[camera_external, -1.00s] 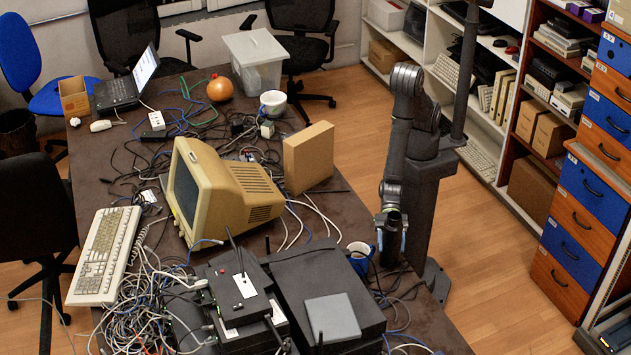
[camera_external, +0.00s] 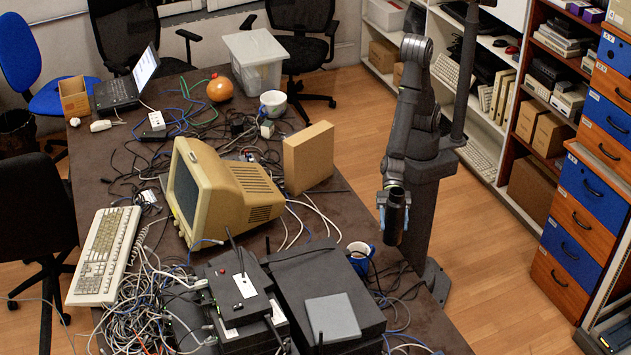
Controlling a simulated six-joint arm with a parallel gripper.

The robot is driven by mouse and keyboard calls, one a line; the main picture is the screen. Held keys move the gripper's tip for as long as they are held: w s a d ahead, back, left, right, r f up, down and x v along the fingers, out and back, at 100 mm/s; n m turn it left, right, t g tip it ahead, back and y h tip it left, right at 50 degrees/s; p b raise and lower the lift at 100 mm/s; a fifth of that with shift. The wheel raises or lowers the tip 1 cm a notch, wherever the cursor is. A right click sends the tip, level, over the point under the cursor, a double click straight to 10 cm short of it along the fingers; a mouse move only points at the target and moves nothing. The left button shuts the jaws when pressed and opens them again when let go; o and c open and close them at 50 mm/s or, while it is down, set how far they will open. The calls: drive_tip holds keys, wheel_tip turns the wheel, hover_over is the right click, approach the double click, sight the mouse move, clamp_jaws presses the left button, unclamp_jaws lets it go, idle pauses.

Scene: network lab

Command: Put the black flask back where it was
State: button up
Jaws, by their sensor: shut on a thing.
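My gripper (camera_external: 393,212) is at the right edge of the table, in the middle right of the view. It is shut on the black flask (camera_external: 395,222), a dark cylinder that hangs between the fingers, slightly tilted. The flask appears to be above the table edge, to the right of and a little higher in the picture than the blue mug (camera_external: 360,258). The fingers hide part of the flask.
The blue mug stands close to the left below the gripper, with cables on the table (camera_external: 345,207) around it. Black boxes (camera_external: 322,292) lie to the front left. A cardboard box (camera_external: 308,158) and a beige monitor (camera_external: 215,192) stand further left.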

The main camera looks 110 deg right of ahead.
sight(395, 221)
wheel_tip(395, 221, up, 4)
drive_tip(key=shift+r, duration=0.1)
drive_tip(key=w+a+m+t, duration=0.1)
drive_tip(key=w+a, duration=0.3)
drive_tip(key=a, duration=0.5)
drive_tip(key=w+a+m+t+h, duration=0.1)
drive_tip(key=w+a, duration=0.3)
drive_tip(key=a, duration=0.4)
drive_tip(key=w+a+m+t, duration=0.1)
drive_tip(key=w+a, duration=0.3)
drive_tip(key=a, duration=0.5)
drive_tip(key=f, duration=1.5)
drive_tip(key=shift+s+d, duration=0.25)
drive_tip(key=shift+s, duration=0.05)
drive_tip(key=shift+f, duration=0.2)
drive_tip(key=o, duration=1.4)
drive_tip(key=shift+f+h, duration=0.1)
drive_tip(key=shift+h, duration=0.2)
